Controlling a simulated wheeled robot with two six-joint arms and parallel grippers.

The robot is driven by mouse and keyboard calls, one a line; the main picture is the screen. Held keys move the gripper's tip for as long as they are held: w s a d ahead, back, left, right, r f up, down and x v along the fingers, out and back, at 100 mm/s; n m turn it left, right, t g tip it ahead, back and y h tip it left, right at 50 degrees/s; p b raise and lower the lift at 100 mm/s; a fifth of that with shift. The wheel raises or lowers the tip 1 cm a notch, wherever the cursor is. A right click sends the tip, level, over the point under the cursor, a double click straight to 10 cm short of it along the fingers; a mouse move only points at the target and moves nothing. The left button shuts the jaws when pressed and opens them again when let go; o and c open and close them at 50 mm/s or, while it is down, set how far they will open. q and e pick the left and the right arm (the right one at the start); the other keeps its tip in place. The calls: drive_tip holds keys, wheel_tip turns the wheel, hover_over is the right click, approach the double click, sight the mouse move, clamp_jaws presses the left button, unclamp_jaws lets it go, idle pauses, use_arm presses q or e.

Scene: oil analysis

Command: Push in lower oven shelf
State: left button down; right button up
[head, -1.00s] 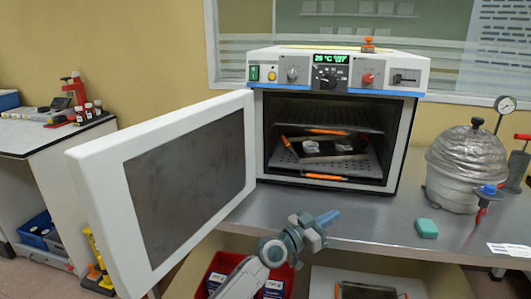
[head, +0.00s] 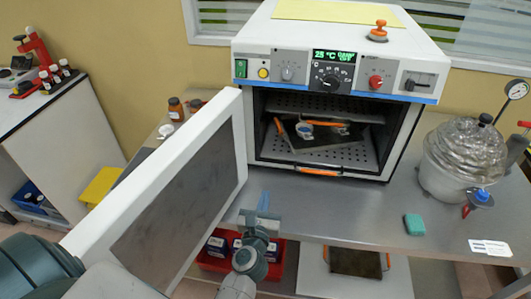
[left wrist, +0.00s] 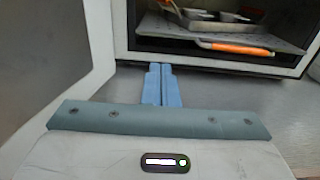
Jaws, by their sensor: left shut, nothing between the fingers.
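The oven (head: 340,65) stands on the metal bench with its white door (head: 185,190) swung open to the left. The lower oven shelf (head: 355,156) is a perforated metal plate with an orange front handle (head: 318,171) near the oven's front opening. It also shows in the left wrist view, with the orange handle (left wrist: 235,48) up and right of my fingers. A dark tray (head: 312,133) with small dishes lies above it. My left gripper (head: 263,198) is shut and empty, in front of the oven and left of the handle. Its blue fingertips (left wrist: 160,72) point at the oven. My right gripper is not in view.
The open door closes off the left side. A teal block (head: 414,224), a grey dome-shaped vessel (head: 464,160) and a gauge (head: 516,89) stand on the bench at right. A red bin (head: 213,262) sits below. Bench room in front of the oven is clear.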

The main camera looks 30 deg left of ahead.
use_arm(q)
drive_tip(key=p, duration=0.2)
approach(277, 144)
drive_tip(key=shift+f, duration=0.2)
drive_tip(key=shift+w, duration=0.1)
drive_tip(key=shift+w+a+r, duration=0.1)
drive_tip(key=shift+w+a, duration=0.05)
drive_tip(key=shift+w, duration=0.2)
drive_tip(key=b+x, duration=0.1)
drive_tip(key=x, duration=0.3)
drive_tip(key=b+x, duration=0.1)
drive_tip(key=x, duration=0.3)
drive_tip(key=shift+w+f, duration=0.25)
drive_tip(key=shift+w+a+r, duration=0.15)
drive_tip(key=shift+w, duration=0.05)
drive_tip(key=shift+r, duration=0.3)
